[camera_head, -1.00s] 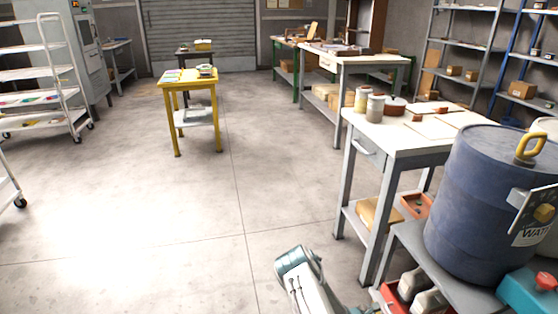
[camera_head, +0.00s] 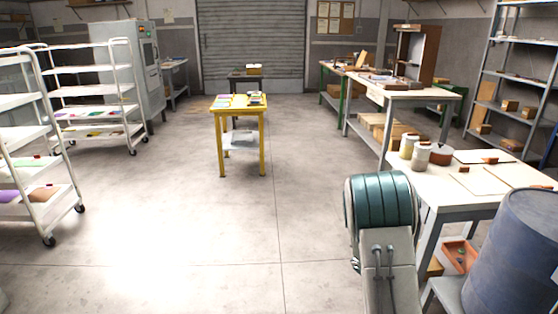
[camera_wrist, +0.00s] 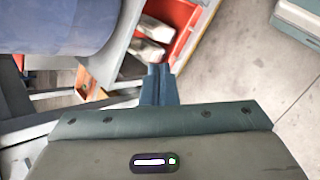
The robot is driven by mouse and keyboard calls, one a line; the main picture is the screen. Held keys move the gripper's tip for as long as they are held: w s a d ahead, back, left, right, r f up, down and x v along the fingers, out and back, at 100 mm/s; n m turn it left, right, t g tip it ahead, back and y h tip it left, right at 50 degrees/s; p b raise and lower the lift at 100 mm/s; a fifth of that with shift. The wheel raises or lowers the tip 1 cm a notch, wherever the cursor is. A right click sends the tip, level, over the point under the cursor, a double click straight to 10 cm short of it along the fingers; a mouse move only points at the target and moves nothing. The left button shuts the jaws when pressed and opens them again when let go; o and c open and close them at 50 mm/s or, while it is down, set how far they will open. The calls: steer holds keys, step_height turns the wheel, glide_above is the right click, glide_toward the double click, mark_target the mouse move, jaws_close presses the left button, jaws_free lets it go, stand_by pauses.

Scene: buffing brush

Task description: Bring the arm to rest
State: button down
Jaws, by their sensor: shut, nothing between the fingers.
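My arm (camera_head: 380,230) stands folded at the lower middle right of the head view, its teal joint housing topmost, in front of the nearest white-topped table. My gripper (camera_wrist: 158,75) shows in the wrist view as two short blue fingers set close together. It is shut and empty. It points toward a red bin (camera_wrist: 187,12) with pale grey objects (camera_wrist: 148,50) in it, and appears above it. I cannot tell the exact gap. The gripper itself does not show in the head view.
A blue barrel (camera_head: 515,255) stands at the lower right, also in the wrist view (camera_wrist: 60,25). The white-topped table (camera_head: 470,190) is beside my arm. White trolleys (camera_head: 95,95) stand left, a yellow table (camera_head: 238,105) ahead. The floor (camera_head: 190,230) between is clear.

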steer(key=s+a+r+m+t+y+p, duration=0.1)
steer(key=s+a+r+p, duration=0.3)
steer(key=r, duration=0.8)
steer(key=s+a+r+m+t+y+p, duration=0.1)
steer(key=s+a+r+m+y+p, duration=0.2)
steer(key=s+a+r, duration=0.6)
steer(key=s+a+r+m+t+y+p, duration=0.2)
steer(key=s+a+r+y+p, duration=0.2)
steer(key=r, duration=1.1)
steer(key=s+a+p, duration=0.2)
steer(key=a, duration=0.2)
steer(key=shift+s+a, duration=0.15)
steer(key=shift+s, duration=0.2)
